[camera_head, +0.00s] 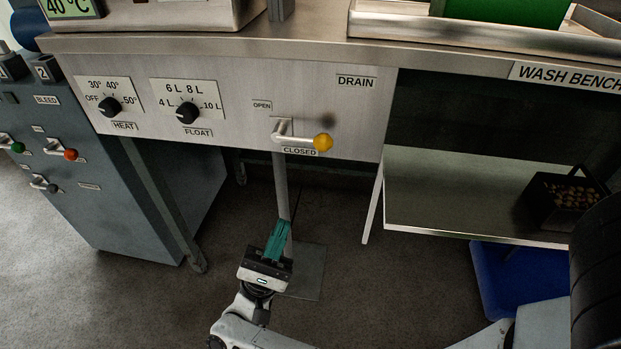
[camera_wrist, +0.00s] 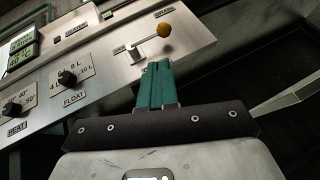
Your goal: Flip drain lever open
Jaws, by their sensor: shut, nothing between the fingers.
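The drain lever (camera_head: 300,137) is a metal handle with a yellow ball knob on the steel front panel, under the DRAIN label. It points right, with the knob above the CLOSED label; the OPEN label is up and to its left. It also shows in the wrist view (camera_wrist: 148,41), near the top middle. My gripper (camera_head: 281,226) has teal fingers, shut and empty, pointing up toward the panel. In the head view it is below the lever and apart from it. In the wrist view the fingertips (camera_wrist: 158,64) appear just below the lever.
The heat dial (camera_head: 108,107) and float dial (camera_head: 187,112) are left of the lever. A blue-grey cabinet (camera_head: 100,175) with small levers stands at the left. A steel shelf (camera_head: 450,190) with a dark basket (camera_head: 562,199) is at the right.

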